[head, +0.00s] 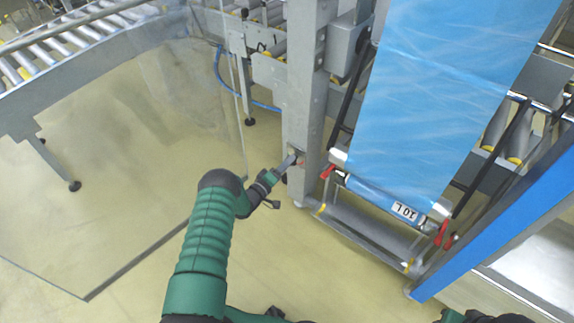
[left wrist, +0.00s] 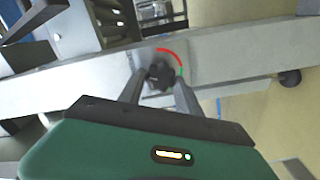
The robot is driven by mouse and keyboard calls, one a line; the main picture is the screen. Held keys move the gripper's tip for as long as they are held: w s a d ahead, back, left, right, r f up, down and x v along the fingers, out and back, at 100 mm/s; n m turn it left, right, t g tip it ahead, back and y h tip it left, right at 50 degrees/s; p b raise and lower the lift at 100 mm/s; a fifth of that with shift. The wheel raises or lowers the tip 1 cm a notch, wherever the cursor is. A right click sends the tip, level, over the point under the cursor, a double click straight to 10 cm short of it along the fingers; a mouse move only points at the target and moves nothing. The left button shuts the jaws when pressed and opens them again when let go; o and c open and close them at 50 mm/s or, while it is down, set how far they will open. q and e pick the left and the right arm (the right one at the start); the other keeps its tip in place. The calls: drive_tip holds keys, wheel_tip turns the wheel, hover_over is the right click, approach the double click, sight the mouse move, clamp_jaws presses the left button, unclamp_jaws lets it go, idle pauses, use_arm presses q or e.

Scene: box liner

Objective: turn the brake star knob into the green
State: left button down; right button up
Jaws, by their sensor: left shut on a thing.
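The black brake star knob (left wrist: 160,74) sits on a grey metal upright, in the middle of the left wrist view. A curved scale (left wrist: 172,54) runs around its upper right side, mostly red with a short green part at its lower right end. My left gripper (left wrist: 160,84) has its two fingers on either side of the knob and is shut on it. In the head view my left gripper (head: 291,162) reaches the grey post (head: 305,90), and the knob is largely hidden there. Which way the knob points is too small to tell. My right gripper is not clearly in view.
A blue film web (head: 440,90) hangs right of the post, above a roll labelled "10 L" (head: 405,211). Red levers (head: 327,171) flank the roll. A clear panel (head: 150,150) stands at left, with a roller conveyor (head: 60,45) behind. The floor around my arm is open.

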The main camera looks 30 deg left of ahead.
use_arm(q)
drive_tip(key=shift+s+a+f+n+b, duration=0.1)
drive_tip(key=shift+n+b, duration=0.05)
drive_tip(key=shift+n, duration=0.65)
drive_tip(key=shift+w+a+f+n+b, duration=0.1)
drive_tip(key=shift+n+b, duration=0.05)
drive_tip(key=shift+n, duration=0.65)
drive_tip(key=shift+s+a+n+b, duration=0.1)
drive_tip(key=shift+n+b, duration=0.05)
drive_tip(key=shift+n, duration=0.65)
drive_tip(key=c, duration=1.2)
unclamp_jaws()
drive_tip(key=o, duration=0.4)
drive_tip(key=shift+c, duration=0.2)
drive_tip(key=shift+d, duration=0.15)
drive_tip(key=s+a+p, duration=0.1)
drive_tip(key=s+p, duration=0.5)
drive_tip(key=s, duration=1)
drive_tip(key=shift+s+a, duration=0.2)
drive_tip(key=shift+s, duration=0.15)
